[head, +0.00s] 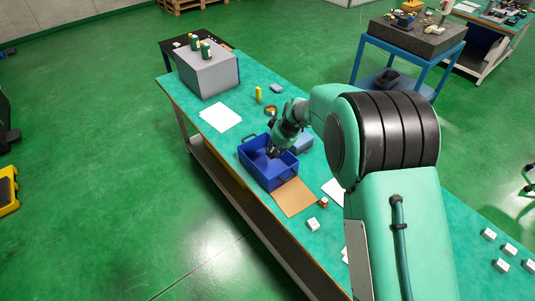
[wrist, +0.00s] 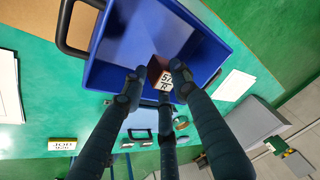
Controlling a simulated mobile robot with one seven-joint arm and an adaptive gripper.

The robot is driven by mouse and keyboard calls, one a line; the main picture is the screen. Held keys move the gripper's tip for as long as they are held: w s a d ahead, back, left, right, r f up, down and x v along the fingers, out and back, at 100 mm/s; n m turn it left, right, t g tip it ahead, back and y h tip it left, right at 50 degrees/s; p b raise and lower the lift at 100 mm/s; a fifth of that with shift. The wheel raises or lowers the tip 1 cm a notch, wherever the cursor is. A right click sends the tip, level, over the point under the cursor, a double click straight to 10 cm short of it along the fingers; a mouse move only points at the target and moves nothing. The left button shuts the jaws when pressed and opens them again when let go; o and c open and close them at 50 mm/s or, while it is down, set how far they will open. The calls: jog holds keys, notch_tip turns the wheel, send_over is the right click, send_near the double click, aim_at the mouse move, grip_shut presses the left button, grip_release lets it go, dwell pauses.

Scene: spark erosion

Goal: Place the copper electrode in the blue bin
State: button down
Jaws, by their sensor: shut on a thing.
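The blue bin (head: 262,176) stands on the green table, left of my arm in the head view, and fills the top middle of the wrist view (wrist: 108,76). My gripper (head: 274,151) reaches down at the bin's opening. In the wrist view my gripper (wrist: 156,80) is shut on a small reddish-brown block, the copper electrode (wrist: 154,72), with a white lettered label on its end. The electrode shows against the bin's inside. I cannot tell whether it touches the bin floor. In the head view it is hidden by my gripper.
A brown board (head: 294,197) lies in front of the bin, with a small brown piece (head: 323,202) and a white block (head: 312,224) near it. A large grey box (head: 207,76) stands at the table's far end. A white sheet (head: 221,117) lies between box and bin.

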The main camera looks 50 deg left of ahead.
send_near(271, 169)
jog(key=shift+a+b, duration=0.45)
jog(key=shift+a, duration=0.3)
jog(key=shift+s, duration=0.1)
jog(key=shift+f, duration=1.95)
jog(key=shift+f+b, duration=0.15)
jog(key=shift+b, duration=0.3)
jog(key=c, duration=1.6)
grip_release()
jog(key=shift+p+v, duration=0.95)
jog(key=shift+v, duration=5.2)
